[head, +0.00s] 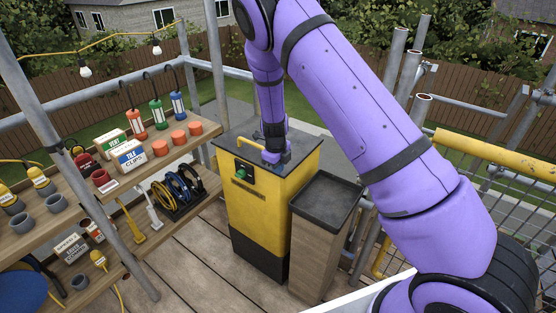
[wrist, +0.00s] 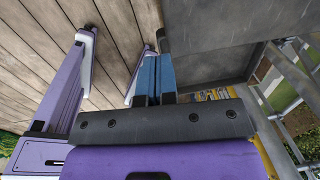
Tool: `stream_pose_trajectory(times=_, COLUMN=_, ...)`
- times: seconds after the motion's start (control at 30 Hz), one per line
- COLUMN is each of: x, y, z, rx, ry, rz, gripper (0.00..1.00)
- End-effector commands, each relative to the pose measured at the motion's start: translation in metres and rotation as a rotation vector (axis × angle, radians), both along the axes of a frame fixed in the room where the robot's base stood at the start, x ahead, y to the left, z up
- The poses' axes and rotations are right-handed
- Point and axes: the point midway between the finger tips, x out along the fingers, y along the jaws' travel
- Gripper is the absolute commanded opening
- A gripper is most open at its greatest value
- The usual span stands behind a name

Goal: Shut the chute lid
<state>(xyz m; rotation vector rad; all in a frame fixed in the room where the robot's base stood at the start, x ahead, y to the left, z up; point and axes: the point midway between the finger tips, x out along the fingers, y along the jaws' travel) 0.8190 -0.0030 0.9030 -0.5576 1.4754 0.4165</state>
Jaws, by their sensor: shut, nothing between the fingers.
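The chute is a yellow box (head: 262,210) with a black base, standing on the deck in the head view. Its dark grey lid (head: 304,141) looks flat across the top; I cannot tell whether any gap is left at its edge. A yellow handle (head: 249,128) and a green button (head: 240,171) show at its front left. My gripper (head: 268,158) is low at the lid's front edge; contact is unclear. In the wrist view my gripper (wrist: 155,75) has its blue fingers together with nothing between them. A grey surface (wrist: 215,60) lies close beside them.
A wooden stand with a dark tray top (head: 325,199) is right of the chute. Shelves (head: 150,170) with lamps, boxes, cups and cable coils fill the left. Scaffold poles (head: 398,60) and a mesh guard (head: 500,170) are at the right. Deck planks (head: 190,265) are clear in front.

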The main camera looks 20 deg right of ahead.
Motion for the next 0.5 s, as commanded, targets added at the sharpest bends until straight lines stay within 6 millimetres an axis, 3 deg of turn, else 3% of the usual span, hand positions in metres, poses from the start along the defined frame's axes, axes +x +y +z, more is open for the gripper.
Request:
stream_pose_trajectory(times=0.07, x=0.002, y=-0.012, z=0.013, rx=0.002, ry=-0.006, rz=-0.005, gripper=0.00)
stream_pose_trajectory(times=0.5, x=-0.035, y=0.042, z=0.032, rx=0.000, ry=-0.007, rz=0.001, gripper=0.00)
